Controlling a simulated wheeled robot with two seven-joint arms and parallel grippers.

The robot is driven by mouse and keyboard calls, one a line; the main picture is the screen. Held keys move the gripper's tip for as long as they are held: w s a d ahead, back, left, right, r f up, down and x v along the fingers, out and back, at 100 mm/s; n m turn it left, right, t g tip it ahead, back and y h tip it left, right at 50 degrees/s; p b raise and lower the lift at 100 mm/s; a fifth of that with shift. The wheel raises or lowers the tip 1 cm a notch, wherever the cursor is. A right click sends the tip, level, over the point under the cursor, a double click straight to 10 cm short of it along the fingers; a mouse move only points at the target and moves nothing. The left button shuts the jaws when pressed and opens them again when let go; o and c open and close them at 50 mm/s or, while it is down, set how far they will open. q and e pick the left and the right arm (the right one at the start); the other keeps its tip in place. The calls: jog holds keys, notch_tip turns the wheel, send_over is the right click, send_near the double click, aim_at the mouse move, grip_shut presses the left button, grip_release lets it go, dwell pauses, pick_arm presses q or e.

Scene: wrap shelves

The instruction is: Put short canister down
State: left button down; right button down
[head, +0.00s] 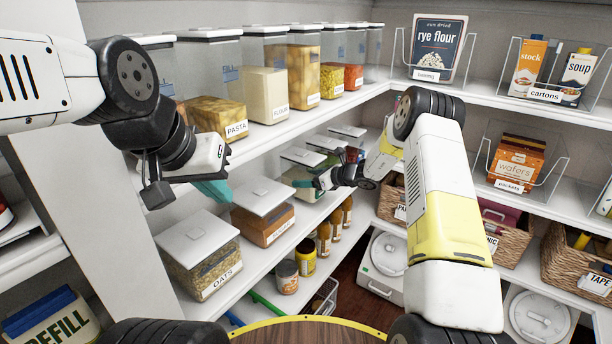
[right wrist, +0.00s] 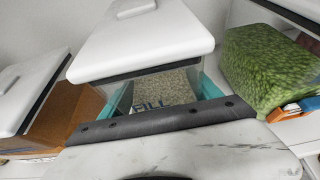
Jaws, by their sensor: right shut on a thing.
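The short canister (head: 303,158) has a white lid, clear walls and pale grain inside. It is among the row on the middle shelf, partly hidden by my right gripper (head: 299,184). In the right wrist view my teal fingers are on both sides of the short canister (right wrist: 165,88), below its lid, with "FILL" lettering between them. I cannot tell whether its base touches the shelf (head: 262,262). My left gripper (head: 213,190) hangs at the left above the oats canister, apart from it; its finger gap is not clear.
A brown-filled canister (head: 264,222) stands left of the held one, and a green-filled canister (right wrist: 268,72) stands to its right. An oats canister (head: 200,260) is at the near left. Tall canisters (head: 265,92) line the shelf above. Jars (head: 305,257) and bottles stand below.

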jog(key=shift+w+a+f, duration=0.15)
jog(key=shift+f, duration=0.15)
jog(key=shift+f, duration=0.1)
jog(key=shift+c, duration=0.7)
grip_release()
jog(key=shift+f, duration=0.15)
